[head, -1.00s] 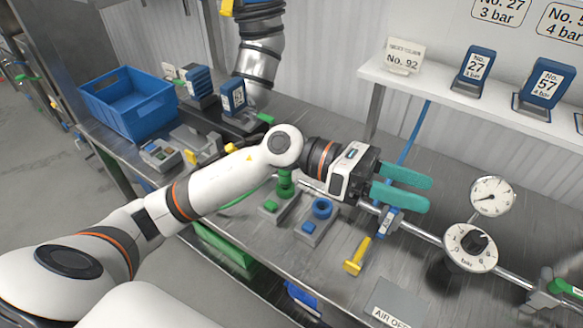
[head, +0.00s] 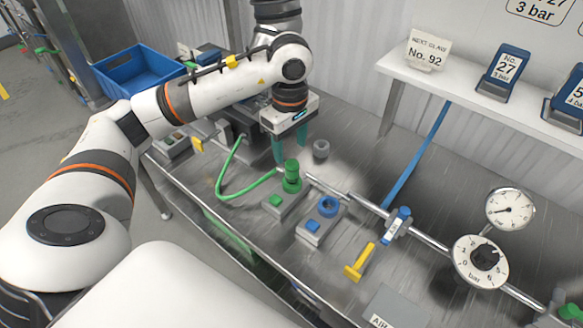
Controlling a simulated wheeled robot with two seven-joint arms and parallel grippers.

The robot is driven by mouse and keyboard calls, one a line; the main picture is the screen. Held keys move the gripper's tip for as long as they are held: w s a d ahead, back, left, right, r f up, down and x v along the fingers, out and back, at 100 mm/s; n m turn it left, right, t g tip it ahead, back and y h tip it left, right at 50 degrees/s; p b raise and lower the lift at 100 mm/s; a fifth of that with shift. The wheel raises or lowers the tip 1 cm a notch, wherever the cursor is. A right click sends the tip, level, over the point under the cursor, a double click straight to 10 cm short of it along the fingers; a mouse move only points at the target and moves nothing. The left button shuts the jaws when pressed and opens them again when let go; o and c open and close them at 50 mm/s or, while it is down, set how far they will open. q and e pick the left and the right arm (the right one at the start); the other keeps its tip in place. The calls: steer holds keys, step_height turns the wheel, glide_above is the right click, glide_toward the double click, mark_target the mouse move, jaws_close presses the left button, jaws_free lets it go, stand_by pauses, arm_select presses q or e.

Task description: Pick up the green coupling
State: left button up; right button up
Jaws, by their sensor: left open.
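The green coupling (head: 291,178) stands upright on a small grey block with a green square button, near the middle of the bench. A green hose (head: 233,191) loops on the bench to its left and reaches the coupling's side. My left gripper (head: 290,146) points down just behind the coupling in the head view. Its two teal fingers are apart, with nothing seen between them. I cannot tell how far apart the fingers and coupling are in depth. My right gripper is not in view.
A grey block with a blue ring (head: 328,207) stands right of the coupling. A small grey cylinder (head: 321,150) stands behind it. A yellow-handled valve (head: 360,263), a pipe and gauges (head: 510,209) lie to the right. A blue bin (head: 135,70) is at the back left.

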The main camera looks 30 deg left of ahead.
mark_target(292, 162)
arm_select(q)
step_height(292, 162, down, 6)
steer(key=shift+d+r+p, duration=0.15)
steer(key=shift+p, duration=0.9)
steer(key=shift+f, duration=0.3)
steer(key=shift+c, duration=0.5)
steer(key=c, duration=1.1)
steer(key=shift+o, duration=0.2)
step_height(292, 162, up, 9)
steer(key=shift+w+f+b, duration=0.1)
steer(key=shift+b, duration=1.6)
step_height(292, 162, down, 3)
steer(key=b, duration=0.3)
steer(key=shift+f, duration=0.2)
